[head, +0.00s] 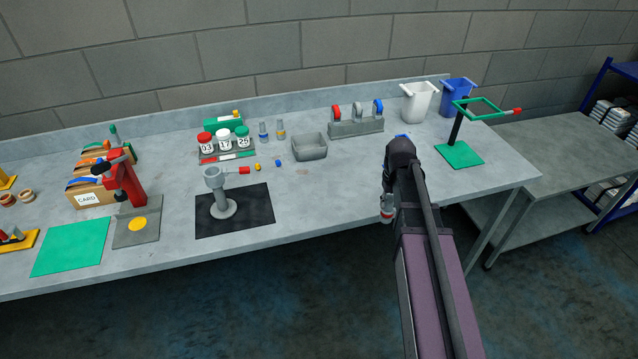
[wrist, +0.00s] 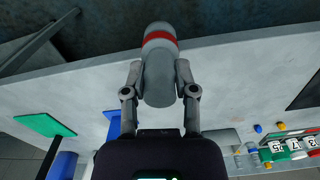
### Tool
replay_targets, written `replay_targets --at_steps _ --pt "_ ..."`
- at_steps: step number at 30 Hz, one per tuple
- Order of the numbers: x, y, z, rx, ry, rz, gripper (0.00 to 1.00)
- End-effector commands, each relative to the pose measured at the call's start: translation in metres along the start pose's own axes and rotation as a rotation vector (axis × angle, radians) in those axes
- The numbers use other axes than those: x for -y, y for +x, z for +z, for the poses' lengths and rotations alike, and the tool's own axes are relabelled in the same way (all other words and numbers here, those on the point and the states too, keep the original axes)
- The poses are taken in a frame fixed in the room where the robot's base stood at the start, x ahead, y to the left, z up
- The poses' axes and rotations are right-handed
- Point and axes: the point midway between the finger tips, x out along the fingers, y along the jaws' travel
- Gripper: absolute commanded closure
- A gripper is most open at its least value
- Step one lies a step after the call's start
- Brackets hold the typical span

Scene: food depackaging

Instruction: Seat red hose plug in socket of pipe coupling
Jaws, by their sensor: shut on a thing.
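A grey plug with a red band (wrist: 160,42), which I take for the red hose plug, is between the two fingers of my gripper (wrist: 160,75) in the wrist view. The gripper is shut on its grey body, and the banded end points away from the wrist. In the head view the plug (head: 387,216) shows partly below my arm, by the table's front edge. The grey pipe coupling (head: 219,190) stands upright on a black mat (head: 255,213), well left of the gripper. A short arm with a red end points right from its cup-like top. The socket's inside cannot be made out.
Small yellow (head: 257,167) and blue (head: 278,162) pieces lie behind the mat. A grey tray (head: 309,147) and a rack with coloured rings (head: 356,127) stand farther back. A green stand (head: 460,154) is at right. The tabletop between mat and arm is clear.

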Motion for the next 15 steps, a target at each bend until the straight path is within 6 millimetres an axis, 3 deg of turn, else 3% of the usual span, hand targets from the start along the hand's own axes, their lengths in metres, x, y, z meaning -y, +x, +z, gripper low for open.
replay_targets --at_steps 9,15 --pt "0.0 0.034 0.0 0.0 0.0 0.0 1.0" --pt "0.0 0.045 0.0 0.0 0.0 0.0 1.0"
